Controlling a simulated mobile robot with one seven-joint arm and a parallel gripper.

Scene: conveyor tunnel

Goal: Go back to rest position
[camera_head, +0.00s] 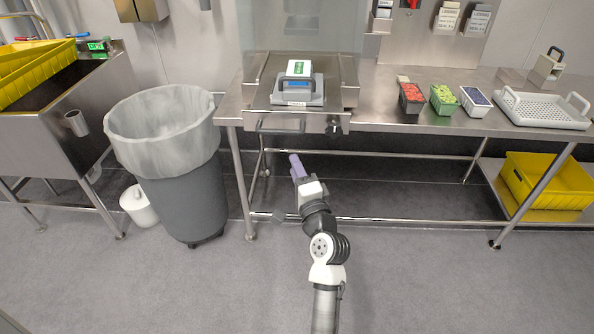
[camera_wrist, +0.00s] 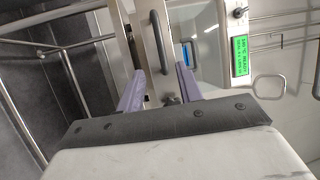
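My gripper (camera_head: 295,160) is in front of the steel bench in the head view, below the front edge of the bench's tunnel unit and apart from it. Its two purple fingers also show in the wrist view, spread apart with nothing held between them (camera_wrist: 160,74). A bar handle (camera_wrist: 160,42) on a steel front shows beyond the fingertips. My arm reaches forward from the bottom of the head view.
A lined grey bin (camera_head: 185,195) stands left of my arm. Punnets (camera_head: 411,98), a white tray (camera_head: 545,112) and a lower yellow crate (camera_head: 550,190) are right.

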